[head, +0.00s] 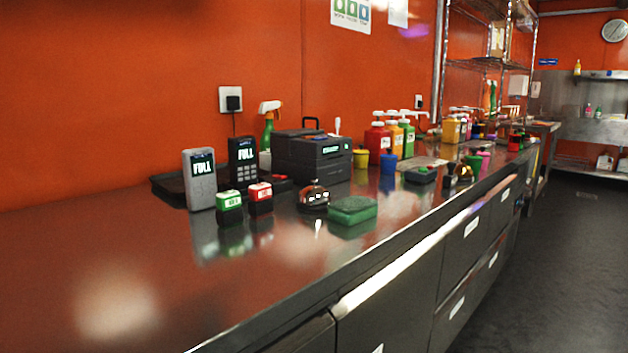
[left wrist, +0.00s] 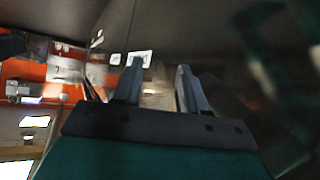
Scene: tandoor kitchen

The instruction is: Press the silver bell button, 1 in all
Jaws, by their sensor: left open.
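A shiny domed bell (head: 314,195) sits on the steel counter in the head view, between the red-topped block and the green sponge. It reflects the dark and red surroundings, so its silver colour is hard to confirm. A second, warmer-toned dome (head: 463,173) stands farther along the counter. My left gripper (left wrist: 159,68) shows only in the left wrist view, with its two fingers apart and nothing seen between them. No gripper shows in the head view, and the bell is not recognisable in the wrist view. My right gripper is not in view.
A green-topped block (head: 229,206), red-topped block (head: 260,197) and green sponge (head: 352,210) stand close around the bell. Two card terminals (head: 201,179) and a dark printer-like box (head: 312,156) are behind. The counter (head: 120,290) is clear at the near left.

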